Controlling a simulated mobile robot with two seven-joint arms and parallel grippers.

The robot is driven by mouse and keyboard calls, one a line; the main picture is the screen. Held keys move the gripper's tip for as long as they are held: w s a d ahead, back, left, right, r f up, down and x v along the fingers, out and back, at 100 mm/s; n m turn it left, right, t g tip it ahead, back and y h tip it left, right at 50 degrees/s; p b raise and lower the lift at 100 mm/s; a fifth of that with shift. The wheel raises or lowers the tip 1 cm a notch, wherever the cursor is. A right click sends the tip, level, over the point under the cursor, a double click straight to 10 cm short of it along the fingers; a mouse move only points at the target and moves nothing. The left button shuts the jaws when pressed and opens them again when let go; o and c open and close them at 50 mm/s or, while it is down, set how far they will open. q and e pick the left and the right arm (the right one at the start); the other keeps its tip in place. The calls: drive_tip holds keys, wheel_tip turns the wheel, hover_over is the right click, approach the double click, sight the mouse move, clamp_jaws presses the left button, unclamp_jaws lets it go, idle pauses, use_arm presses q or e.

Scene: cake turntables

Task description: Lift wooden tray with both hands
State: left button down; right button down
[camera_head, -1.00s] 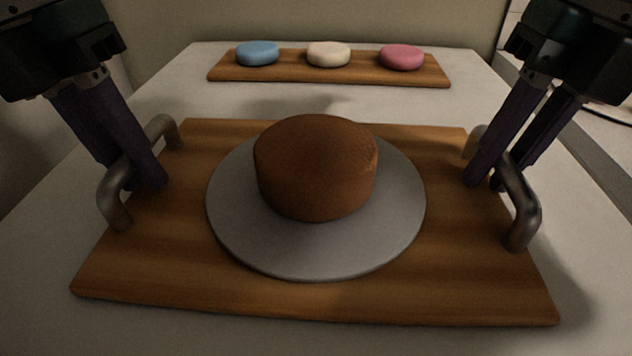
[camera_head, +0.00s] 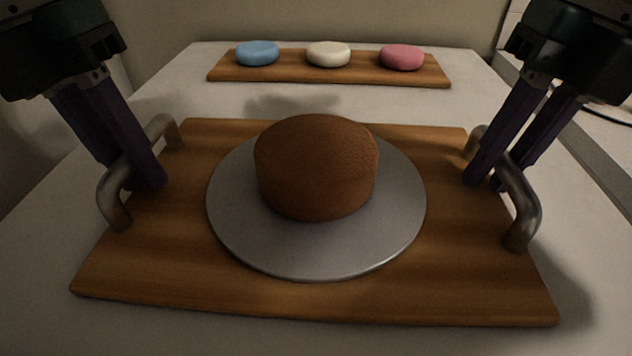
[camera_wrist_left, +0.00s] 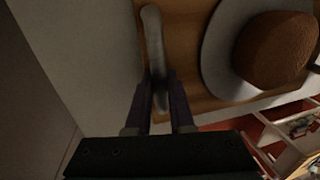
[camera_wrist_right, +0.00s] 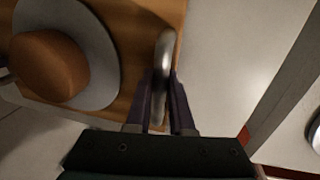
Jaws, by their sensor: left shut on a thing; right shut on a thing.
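The wooden tray (camera_head: 300,296) lies in front of me with a curved metal handle at each short side. A grey round plate (camera_head: 320,252) sits on it, and a brown cake (camera_head: 315,168) stands on the plate. My left gripper (camera_head: 148,180) is shut on the left handle (camera_head: 112,190); the fingers straddle that handle in the left wrist view (camera_wrist_left: 160,95). My right gripper (camera_head: 485,180) is shut on the right handle (camera_head: 523,205), with a finger on each side of it in the right wrist view (camera_wrist_right: 162,90).
Behind the tray, a smaller wooden board (camera_head: 290,75) holds a blue disc (camera_head: 257,53), a cream disc (camera_head: 328,54) and a pink disc (camera_head: 402,57). The pale table (camera_head: 190,88) is clear between the board and the tray.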

use_arm(q)
drive_tip(key=shift+r, duration=0.2)
use_arm(e)
drive_tip(key=shift+r, duration=0.1)
